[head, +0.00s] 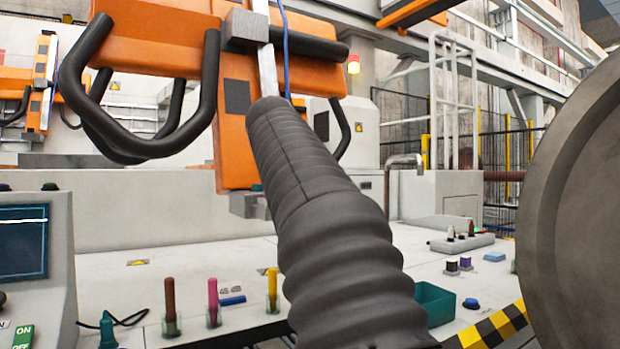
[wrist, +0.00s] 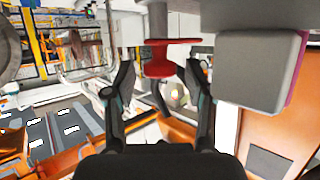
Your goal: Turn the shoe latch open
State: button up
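A red part (wrist: 158,68), which looks like the shoe latch, shows in the wrist view under a grey post. It has a wide red rim and a narrower neck. My gripper (wrist: 160,82) is open, with one dark finger on each side of the red part. I cannot tell whether the fingers touch it or how deep it sits between them. In the head view I cannot make out the latch or my gripper. A dark ribbed sleeve fills the middle there and hides what is behind it.
A large grey block (wrist: 262,70) stands close to the right finger. In the head view, an orange frame (head: 150,30) with black bars hangs at the upper left. A big grey disc (head: 580,200) stands at the right. A pale bench (head: 130,285) carries coloured pegs and a teal bin (head: 437,303).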

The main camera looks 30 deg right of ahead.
jog(key=v, duration=1.2)
dwell(0.6)
